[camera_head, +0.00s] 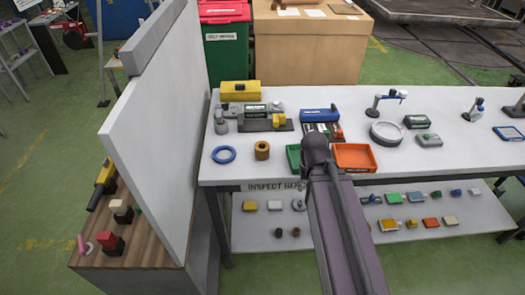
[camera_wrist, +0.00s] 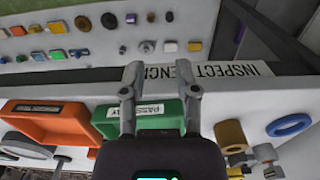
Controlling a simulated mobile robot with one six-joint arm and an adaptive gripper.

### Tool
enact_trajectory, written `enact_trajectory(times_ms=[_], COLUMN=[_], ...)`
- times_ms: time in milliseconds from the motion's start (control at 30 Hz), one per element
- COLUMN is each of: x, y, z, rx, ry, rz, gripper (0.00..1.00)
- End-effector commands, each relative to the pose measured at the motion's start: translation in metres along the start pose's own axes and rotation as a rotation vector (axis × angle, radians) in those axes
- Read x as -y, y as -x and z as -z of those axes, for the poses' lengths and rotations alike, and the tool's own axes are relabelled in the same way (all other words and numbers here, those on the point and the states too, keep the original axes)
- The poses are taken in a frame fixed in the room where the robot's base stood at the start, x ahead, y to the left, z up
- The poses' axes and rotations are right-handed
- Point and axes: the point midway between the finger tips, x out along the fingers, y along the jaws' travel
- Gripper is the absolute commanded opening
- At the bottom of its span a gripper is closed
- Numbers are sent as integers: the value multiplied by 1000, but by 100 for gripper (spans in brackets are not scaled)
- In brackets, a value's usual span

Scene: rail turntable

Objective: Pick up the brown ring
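A brown ring (camera_head: 262,150), thick and short like a tube, stands on the white bench top near its front edge. In the wrist view, where the bench appears turned round, it shows at the lower right (camera_wrist: 230,137). A thinner blue ring (camera_head: 223,154) lies beside it, also in the wrist view (camera_wrist: 290,125). My gripper (camera_wrist: 160,77) has its two fingers apart with nothing held between them. It is over the bench's front edge by the green tray (camera_wrist: 150,116), to one side of the brown ring. In the head view my arm hides the fingers.
An orange tray (camera_head: 355,157) sits right of the green one. A grey device (camera_head: 265,118) and a yellow case (camera_head: 240,90) stand behind the rings. A tall white panel (camera_head: 155,140) rises left of the bench. The lower shelf (camera_head: 340,222) holds several small parts.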

Motion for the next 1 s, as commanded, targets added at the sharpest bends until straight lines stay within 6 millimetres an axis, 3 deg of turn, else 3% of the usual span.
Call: enact_trajectory(times_ms=[300, 367, 500, 567, 767, 1000], x=[0, 0, 3, 6, 26, 73], y=[0, 0, 4, 8, 34, 76], z=[0, 0, 7, 14, 57, 131], rx=[0, 0, 0, 0, 0, 0], ry=[0, 0, 13, 26, 119, 300], rz=[0, 0, 0, 0, 0, 1], gripper=[40, 55, 96, 100, 100, 100])
